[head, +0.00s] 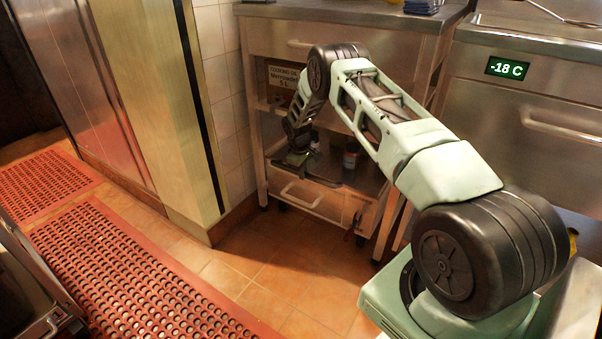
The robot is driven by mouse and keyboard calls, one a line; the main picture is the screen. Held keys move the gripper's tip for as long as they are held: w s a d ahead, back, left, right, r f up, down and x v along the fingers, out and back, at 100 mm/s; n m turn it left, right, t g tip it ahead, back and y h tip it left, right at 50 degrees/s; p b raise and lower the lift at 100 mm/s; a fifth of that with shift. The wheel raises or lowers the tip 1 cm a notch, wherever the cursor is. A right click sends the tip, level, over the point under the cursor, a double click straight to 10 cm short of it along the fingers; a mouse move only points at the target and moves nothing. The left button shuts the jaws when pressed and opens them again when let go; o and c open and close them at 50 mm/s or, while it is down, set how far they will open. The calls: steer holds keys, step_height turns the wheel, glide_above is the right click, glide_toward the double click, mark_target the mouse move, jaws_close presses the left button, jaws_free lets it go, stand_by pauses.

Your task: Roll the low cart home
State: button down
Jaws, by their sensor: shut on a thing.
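The low cart (318,205) is a pale metal cart on small dark casters, in the bay under the steel counter at the back. Its front panel has a bar handle (301,197). My gripper (303,163) reaches down to the cart's upper front edge, above that handle. It is shut on the cart there, but the fingertips are small and dark, and the exact contact is hard to see.
A box labelled cooking oil (284,77) sits in the bay above the cart. A tall cabinet (150,95) stands at left. Tiled floor (262,262) is clear before the cart. Red perforated mats (130,275) lie at left. A steel unit (530,115) showing -18 C is right.

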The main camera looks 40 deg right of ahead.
steer(key=c, duration=1.3)
jaws_free()
steer(key=a+r+p, duration=0.1)
steer(key=r+p, duration=0.1)
steer(key=r, duration=0.6)
steer(key=s+a+r+p, duration=0.1)
steer(key=a+r+p, duration=0.1)
steer(key=r, duration=0.7)
steer(key=shift+p, duration=0.55)
steer(key=shift+a, duration=0.15)
steer(key=shift+c, duration=0.2)
